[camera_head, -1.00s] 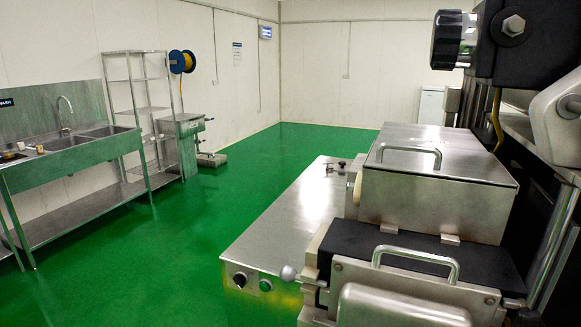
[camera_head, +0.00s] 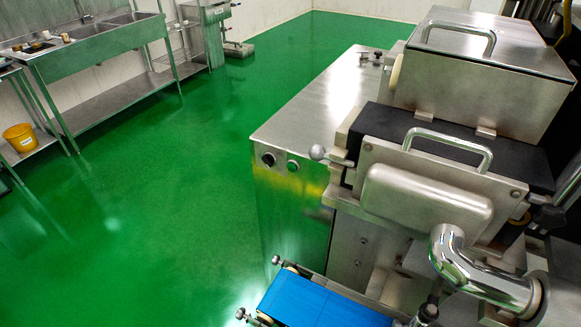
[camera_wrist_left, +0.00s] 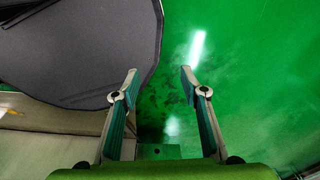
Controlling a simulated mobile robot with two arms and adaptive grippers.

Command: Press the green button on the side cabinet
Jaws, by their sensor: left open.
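The side cabinet (camera_head: 318,105) is a steel box with a flat top, standing on the green floor in the middle of the head view. On its front face, near the top edge, is a small round green button (camera_head: 292,167) with a pale ring. A black knob (camera_head: 268,159) sits just left of it. My left gripper (camera_wrist_left: 160,74) shows in the left wrist view, open and empty, with green floor between and beyond its fingers. Neither gripper shows in the head view, and the button is not seen in the wrist view.
The steel encrusting machine (camera_head: 425,200) stands right of the cabinet, with a ball-ended lever (camera_head: 317,152) close to the button. A blue conveyor belt (camera_head: 320,304) juts out low in front. Open floor (camera_head: 170,210) lies to the left, before the sink bench (camera_head: 95,55).

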